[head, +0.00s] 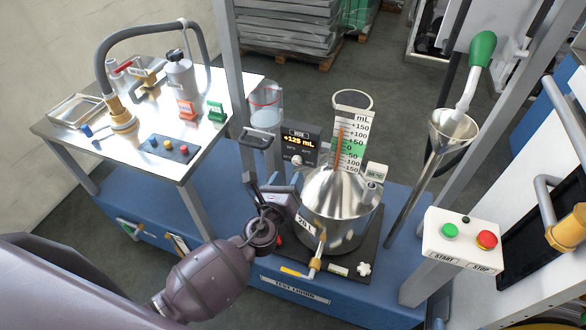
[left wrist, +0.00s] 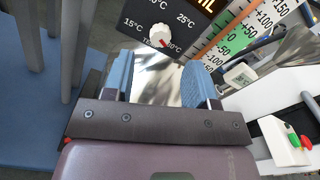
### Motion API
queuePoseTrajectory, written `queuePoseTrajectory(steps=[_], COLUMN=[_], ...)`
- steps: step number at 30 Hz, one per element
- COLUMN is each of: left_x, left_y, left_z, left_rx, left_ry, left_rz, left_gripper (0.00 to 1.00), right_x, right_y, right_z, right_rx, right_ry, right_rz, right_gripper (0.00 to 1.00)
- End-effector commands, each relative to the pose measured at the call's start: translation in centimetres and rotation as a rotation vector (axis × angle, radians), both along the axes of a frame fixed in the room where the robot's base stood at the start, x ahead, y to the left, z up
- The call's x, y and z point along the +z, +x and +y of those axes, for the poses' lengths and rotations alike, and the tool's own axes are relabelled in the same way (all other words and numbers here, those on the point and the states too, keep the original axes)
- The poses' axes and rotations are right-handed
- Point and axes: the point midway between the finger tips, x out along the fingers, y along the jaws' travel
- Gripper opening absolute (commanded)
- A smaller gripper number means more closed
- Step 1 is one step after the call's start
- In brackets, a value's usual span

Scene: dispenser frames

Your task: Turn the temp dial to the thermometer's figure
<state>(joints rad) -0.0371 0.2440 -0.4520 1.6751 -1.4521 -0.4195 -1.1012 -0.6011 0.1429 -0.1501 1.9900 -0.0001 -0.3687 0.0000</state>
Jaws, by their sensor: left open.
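The temp dial (head: 297,160) is a white knob on a dark panel (head: 313,136) that reads "+125 mL". In the left wrist view the dial (left wrist: 160,35) has a red mark pointing down-right, towards the 30°C label. A small white digital thermometer (head: 375,172) sits by the steel vessel's neck; it also shows in the left wrist view (left wrist: 240,75), its figure too small to read. My left gripper (head: 270,165) is open and empty in front of the panel. In the left wrist view the dial lies beyond the gap between its fingertips (left wrist: 160,75), not touched.
The steel vessel (head: 338,212) stands close to the right of my left gripper, with a scaled neck (head: 350,135). A metal table (head: 85,133) stands at left. A funnel on a pole (head: 452,128) and a START/STOP box (head: 464,238) are at right.

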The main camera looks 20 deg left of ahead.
Motion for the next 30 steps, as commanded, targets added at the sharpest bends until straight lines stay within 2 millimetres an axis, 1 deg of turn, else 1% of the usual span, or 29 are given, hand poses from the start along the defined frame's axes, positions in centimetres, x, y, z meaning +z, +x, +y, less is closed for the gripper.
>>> queuePoseTrajectory(steps=[1, 6, 9, 12, 16, 30], left_x=[-0.1, -0.1, -0.1, 0.0, 0.0, 0.0], left_y=[-1.0, -3.7, -4.7, -5.3, -5.6, -5.5], left_z=[0.1, 0.2, 0.2, 0.2, 0.2, 0.2], left_rx=[0.0, 0.001, 0.0, 0.0, 0.0, 0.0], left_ry=[0.0, 0.001, 0.001, 0.001, 0.001, 0.0], left_rz=[0.001, 0.001, 0.0, 0.0, 0.0, 0.0], left_gripper=[0.52, 0.52, 0.52, 0.52, 0.52, 0.52], right_x=[-0.1, -0.4, -0.5, -0.6, -0.6, -0.6], right_y=[0.0, 0.0, 0.0, -0.1, -0.1, 0.0], right_z=[0.0, 0.0, 0.0, 0.0, 0.0, 0.0], right_rx=[0.0, 0.0, 0.0, 0.0, 0.0, 0.0], right_ry=[0.0, 0.0, 0.0, 0.0, 0.0, 0.0], right_rz=[0.0, 0.001, 0.002, 0.002, 0.002, 0.002], right_gripper=[0.84, 0.84, 0.84, 0.84, 0.84, 0.84])
